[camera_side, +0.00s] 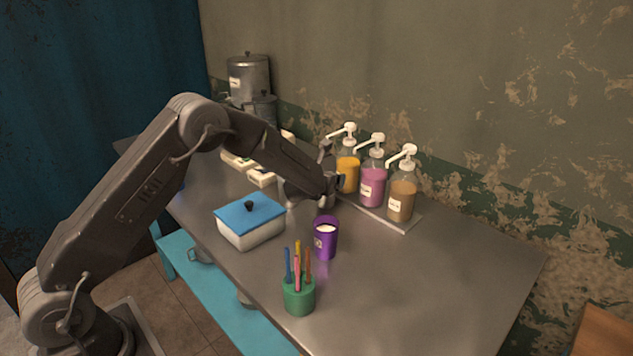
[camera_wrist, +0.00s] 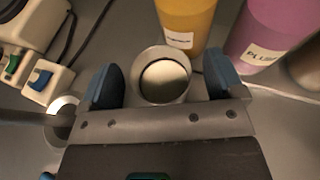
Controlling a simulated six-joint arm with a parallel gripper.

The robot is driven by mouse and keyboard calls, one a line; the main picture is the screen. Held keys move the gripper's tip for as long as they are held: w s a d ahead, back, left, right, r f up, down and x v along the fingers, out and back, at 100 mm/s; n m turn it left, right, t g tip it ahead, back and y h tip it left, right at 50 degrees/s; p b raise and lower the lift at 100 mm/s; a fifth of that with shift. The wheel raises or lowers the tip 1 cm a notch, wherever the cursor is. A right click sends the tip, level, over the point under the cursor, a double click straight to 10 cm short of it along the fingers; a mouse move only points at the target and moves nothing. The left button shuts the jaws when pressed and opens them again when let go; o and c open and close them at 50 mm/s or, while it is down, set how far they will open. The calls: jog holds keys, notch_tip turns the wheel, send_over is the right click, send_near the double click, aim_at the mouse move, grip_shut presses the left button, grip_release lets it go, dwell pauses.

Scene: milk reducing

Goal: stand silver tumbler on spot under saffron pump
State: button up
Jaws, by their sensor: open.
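In the wrist view the silver tumbler (camera_wrist: 160,92) stands upright between the two dark blue fingers of my gripper (camera_wrist: 164,86). The fingers are open, with a gap visible on each side of it. The bottle of the saffron pump (camera_wrist: 187,18) is just beyond the tumbler, a little to the right. In the side view my gripper (camera_side: 328,187) is low over the table in front of the saffron pump (camera_side: 348,173). The tumbler is not clearly visible there, and I cannot make out the spot under the spout.
A plum pump (camera_side: 373,186) and a brown pump (camera_side: 401,199) stand to the right. A purple cup (camera_side: 326,243), a blue-lidded box (camera_side: 250,222) and a green pen holder (camera_side: 299,297) stand in front. A switch block (camera_wrist: 40,76) and cables lie left. The table's right part is clear.

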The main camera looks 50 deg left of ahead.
jog(key=s+r+n+g+y, duration=0.1)
jog(key=s+r+n+g, duration=0.1)
jog(key=s+r+n, duration=0.5)
jog(key=s+r+n+g+y, duration=0.15)
jog(key=s+n, duration=0.25)
jog(key=s, duration=0.6)
jog(key=s+r+n+g+y, duration=0.1)
jog(key=s+r+n+g, duration=0.1)
jog(key=s+r+n, duration=0.5)
jog(key=s+d+r+n+g+h, duration=0.1)
jog(key=s+d+r+n+h, duration=0.1)
jog(key=s+d+n+h, duration=0.7)
jog(key=s+d+n, duration=0.4)
jog(key=s+d, duration=0.1)
jog(key=s, duration=0.4)
jog(key=shift+s+d+g, duration=0.25)
jog(key=shift+s+g, duration=0.05)
jog(key=shift+g, duration=0.05)
